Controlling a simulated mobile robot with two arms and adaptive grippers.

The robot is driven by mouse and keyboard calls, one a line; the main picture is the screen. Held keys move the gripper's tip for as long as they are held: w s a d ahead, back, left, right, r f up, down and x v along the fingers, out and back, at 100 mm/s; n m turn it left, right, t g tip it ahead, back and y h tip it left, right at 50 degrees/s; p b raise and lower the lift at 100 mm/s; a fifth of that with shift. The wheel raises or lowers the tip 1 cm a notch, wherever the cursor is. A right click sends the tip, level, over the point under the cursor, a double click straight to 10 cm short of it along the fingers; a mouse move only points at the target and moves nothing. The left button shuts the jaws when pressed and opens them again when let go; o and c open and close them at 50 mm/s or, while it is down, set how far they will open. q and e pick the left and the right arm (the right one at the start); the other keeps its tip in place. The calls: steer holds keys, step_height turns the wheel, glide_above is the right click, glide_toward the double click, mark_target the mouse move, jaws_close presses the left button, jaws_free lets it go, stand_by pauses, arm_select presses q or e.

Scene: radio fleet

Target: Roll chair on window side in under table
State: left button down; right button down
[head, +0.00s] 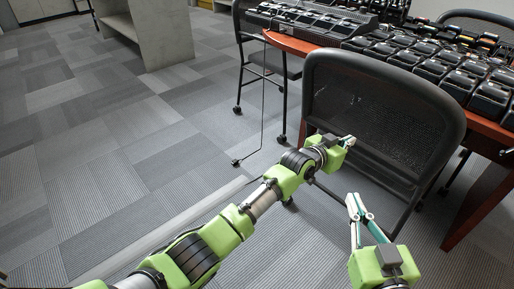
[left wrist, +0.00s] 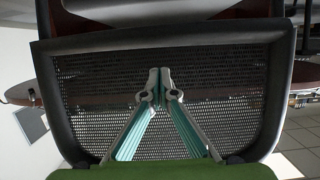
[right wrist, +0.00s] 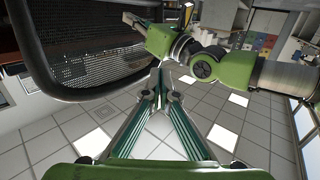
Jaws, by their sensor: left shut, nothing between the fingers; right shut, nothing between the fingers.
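A black mesh-backed chair (head: 400,105) stands right in front of me, its back toward me, at the near side of a table with a reddish wood edge (head: 483,208). Its backrest fills much of the left wrist view (left wrist: 90,110) and shows at upper left in the right wrist view (right wrist: 75,68). My left gripper (head: 350,141) is shut and empty in front of the backrest's lower left part; I cannot tell whether it touches. The seat is mostly hidden.
Another black chair (head: 270,62) on casters stands to the left at the table's end, with a cable hanging to the floor beside it. Several radios (head: 440,65) crowd the tabletop. A grey cabinet (head: 150,30) stands at the back left. The carpet (head: 110,130) on the left is clear.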

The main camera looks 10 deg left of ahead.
arm_select(q)
steer(key=shift+f+p+v, duration=0.2)
steer(key=shift+p+v, duration=0.55)
steer(key=shift+p, duration=0.15)
steer(key=shift+f+p+v, duration=0.15)
steer(key=shift+p+v, duration=0.6)
steer(key=shift+p, duration=0.1)
arm_select(e)
steer(key=s+d+f+g+h, duration=0.1)
steer(key=s+d+f+g, duration=0.1)
steer(key=s+f+g, duration=0.2)
steer(key=s+d+f+g+h, duration=0.1)
steer(key=s+f+g, duration=0.4)
steer(key=f, duration=0.6)
steer(key=shift+s+d+f+m+g+h, duration=0.3)
steer(key=shift+s+d+h, duration=0.1)
steer(key=shift+s+d, duration=0.45)
arm_select(q)
steer(key=shift+s+f, duration=0.1)
steer(key=shift+s, duration=0.05)
arm_select(e)
steer(key=shift+w, duration=0.1)
